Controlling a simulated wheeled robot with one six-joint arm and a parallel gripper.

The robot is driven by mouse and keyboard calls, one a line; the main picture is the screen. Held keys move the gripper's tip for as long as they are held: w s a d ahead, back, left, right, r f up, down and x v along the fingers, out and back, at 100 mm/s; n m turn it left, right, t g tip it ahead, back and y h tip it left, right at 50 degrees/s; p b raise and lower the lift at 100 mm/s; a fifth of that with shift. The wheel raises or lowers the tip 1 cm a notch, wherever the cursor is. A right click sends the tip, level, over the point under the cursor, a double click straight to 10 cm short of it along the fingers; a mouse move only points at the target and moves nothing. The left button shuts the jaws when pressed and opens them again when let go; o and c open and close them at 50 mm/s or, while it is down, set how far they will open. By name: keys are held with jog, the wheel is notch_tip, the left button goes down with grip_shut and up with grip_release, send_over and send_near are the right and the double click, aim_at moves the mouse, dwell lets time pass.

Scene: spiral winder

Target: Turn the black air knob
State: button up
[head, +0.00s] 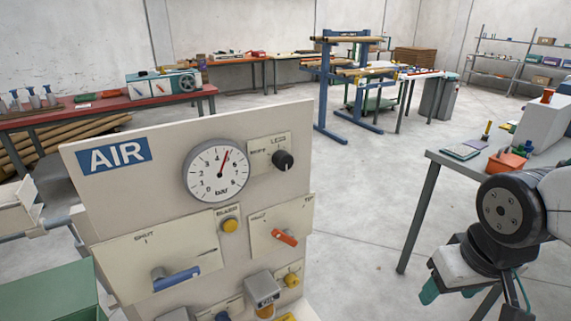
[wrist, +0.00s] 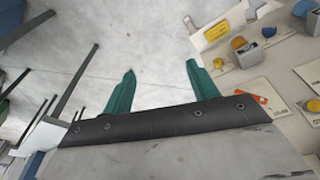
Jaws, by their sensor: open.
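The black air knob (head: 283,160) sits on a small plate marked LESS at the upper right of the AIR panel (head: 75,175), right of the round gauge (head: 216,170). Its pointer mark is too small to read. My gripper (head: 478,296) is at the lower right of the head view, well apart from the panel. In the wrist view, the teal fingers of my gripper (wrist: 160,67) are spread and empty above the floor.
Below the knob are an orange lever (head: 285,237), a yellow button (head: 231,225) and a blue lever (head: 177,278). A grey table (head: 430,190) with small items stands at the right, close to my arm. Bare floor (head: 350,200) lies between panel and table.

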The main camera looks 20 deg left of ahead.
jog(key=w+a+f+n+t+y, duration=0.1)
jog(key=w+a+f+t+y, duration=0.15)
jog(key=w+a, duration=0.45)
jog(key=n+t+y, duration=0.2)
jog(key=t+y, duration=0.5)
jog(key=y, duration=0.4)
send_near(287, 163)
jog(key=x, duration=0.2)
jog(key=shift+h, duration=0.25)
jog(key=x, duration=0.7)
jog(key=shift+a+r, duration=0.2)
